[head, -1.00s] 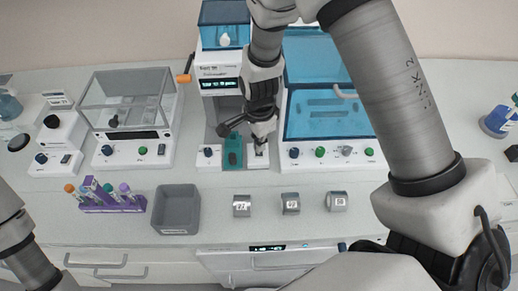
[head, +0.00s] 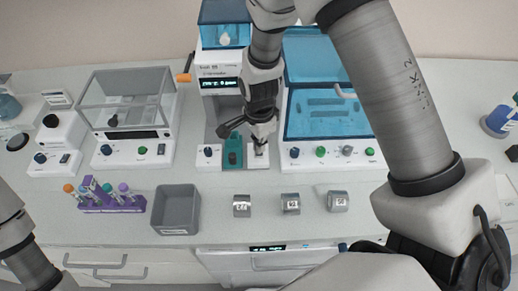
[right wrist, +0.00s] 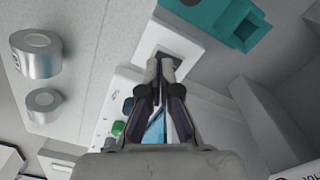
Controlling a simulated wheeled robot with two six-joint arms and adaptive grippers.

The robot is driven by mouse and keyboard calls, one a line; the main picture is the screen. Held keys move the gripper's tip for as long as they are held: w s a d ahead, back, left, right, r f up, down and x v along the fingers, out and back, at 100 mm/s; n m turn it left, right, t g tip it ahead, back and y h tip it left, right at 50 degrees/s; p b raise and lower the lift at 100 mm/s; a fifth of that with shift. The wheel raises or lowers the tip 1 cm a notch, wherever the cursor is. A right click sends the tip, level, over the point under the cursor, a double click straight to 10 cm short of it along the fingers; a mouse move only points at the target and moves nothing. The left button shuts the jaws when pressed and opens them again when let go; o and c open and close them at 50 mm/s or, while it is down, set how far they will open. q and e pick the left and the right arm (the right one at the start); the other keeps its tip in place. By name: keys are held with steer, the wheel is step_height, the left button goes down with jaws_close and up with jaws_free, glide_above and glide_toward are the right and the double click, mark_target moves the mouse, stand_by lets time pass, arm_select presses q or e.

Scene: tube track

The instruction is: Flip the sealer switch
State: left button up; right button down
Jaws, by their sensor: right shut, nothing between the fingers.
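The sealer (head: 221,73) is the tall white machine with a blue top and a lit display, at the back middle in the head view. A teal holder (head: 233,152) sits at its base and also shows in the right wrist view (right wrist: 225,18). The switch (right wrist: 163,53) is a small dark piece on a white base block, partly hidden by my fingers. My right gripper (head: 259,151) is shut and empty, pointing down over that block. In the right wrist view its fingertips (right wrist: 162,66) are at the switch; I cannot tell whether they touch it. My left gripper is out of view.
A blue-lidded machine (head: 330,110) with knobs stands close right of my gripper. A clear-covered balance (head: 128,105) is on the left. A purple tube rack (head: 110,203), a grey bin (head: 176,209) and silver cylinders (head: 291,204) line the front.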

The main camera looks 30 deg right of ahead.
steer(key=shift+f+b, duration=0.4)
steer(key=shift+f, duration=0.45)
stand_by(0.3)
step_height(320, 180, up, 7)
steer(key=p, duration=0.7)
stand_by(0.4)
